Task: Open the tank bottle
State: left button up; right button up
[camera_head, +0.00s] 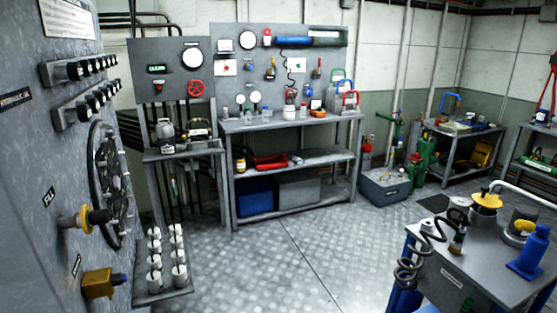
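I cannot tell for sure which thing is the tank bottle. A grey bottle-like canister (164,131) stands upright on the small shelf below the left tool panel. Green cylinders (426,152) stand on the floor near the back right table. Whether any of these is open or closed is too small to tell. Neither of my grippers shows in the head view.
A grey wall panel with a dark handwheel (107,185) and a yellow-collared valve (87,218) fills the left. A workbench (290,122) with tools stands at the back. A table (470,272) with a black coiled hose (409,268) is at front right. The middle floor is clear.

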aim_at(303, 109)
jog(key=i+l, duration=0.1)
jog(key=i, duration=0.7)
jog(key=i+l, duration=0.15)
jog(key=i, duration=0.65)
jog(key=i+l, duration=0.1)
jog(key=i, duration=0.65)
jog(key=i+z, duration=0.2)
jog(key=i, duration=0.25)
jog(key=i+j+z, duration=0.2)
jog(key=i, duration=0.2)
jog(key=i+z, duration=0.1)
jog(key=i, duration=0.65)
jog(key=i+j, duration=0.15)
jog(key=i, duration=0.65)
jog(key=l+z, duration=0.05)
